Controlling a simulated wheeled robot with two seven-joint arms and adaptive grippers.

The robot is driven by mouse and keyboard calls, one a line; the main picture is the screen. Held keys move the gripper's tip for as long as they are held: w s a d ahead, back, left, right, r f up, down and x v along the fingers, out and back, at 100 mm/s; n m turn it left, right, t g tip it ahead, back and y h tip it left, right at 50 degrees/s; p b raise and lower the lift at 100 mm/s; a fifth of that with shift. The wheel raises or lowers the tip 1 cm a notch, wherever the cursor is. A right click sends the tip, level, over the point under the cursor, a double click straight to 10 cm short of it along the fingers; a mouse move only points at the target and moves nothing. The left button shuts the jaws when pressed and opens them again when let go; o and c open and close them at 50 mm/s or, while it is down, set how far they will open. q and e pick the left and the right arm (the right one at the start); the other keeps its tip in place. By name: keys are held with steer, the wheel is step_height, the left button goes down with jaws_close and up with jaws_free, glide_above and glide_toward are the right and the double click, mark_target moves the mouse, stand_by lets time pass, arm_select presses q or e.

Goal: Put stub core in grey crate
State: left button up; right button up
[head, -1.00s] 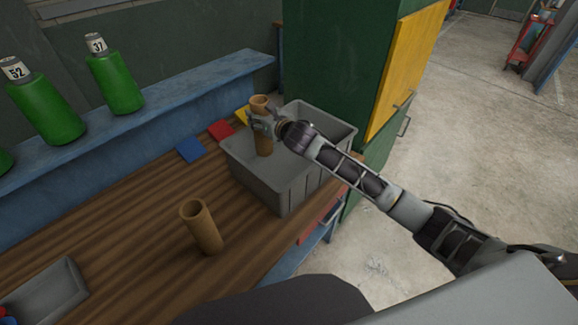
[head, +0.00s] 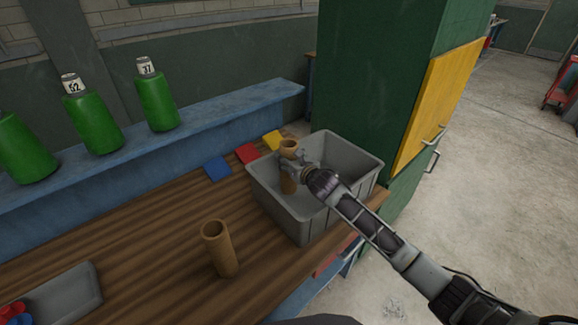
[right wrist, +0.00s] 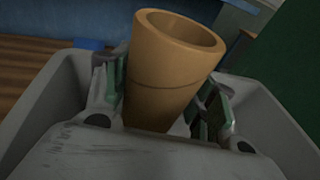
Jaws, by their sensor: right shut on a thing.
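A brown hollow core (head: 288,183) is held upright, slightly tilted, in my right gripper (head: 293,166). It also shows in the right wrist view (right wrist: 165,85), with the green-padded fingers closed on both its sides. The grey crate (head: 277,208) stands at the bench's right end. The held core is inside the crate's opening, near its left side, its top still above the rim. Whether its lower end touches the crate floor is hidden. A second, similar brown core (head: 220,250) stands upright on the bench, left of the crate. My left gripper is not in view.
Blue (head: 217,168), red (head: 247,153) and yellow (head: 273,140) squares lie behind the crate. Green bottles (head: 157,103) stand on the blue ledge (head: 205,112). A green cabinet (head: 370,90) rises behind the crate. A grey tray (head: 68,297) lies at lower left.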

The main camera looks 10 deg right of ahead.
stand_by(0.3)
steer(key=shift+f, duration=1.9)
steer(key=o, duration=1.5)
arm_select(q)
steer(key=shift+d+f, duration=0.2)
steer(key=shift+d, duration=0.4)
arm_select(e)
steer(key=v, duration=0.7)
steer(key=shift+s, duration=0.25)
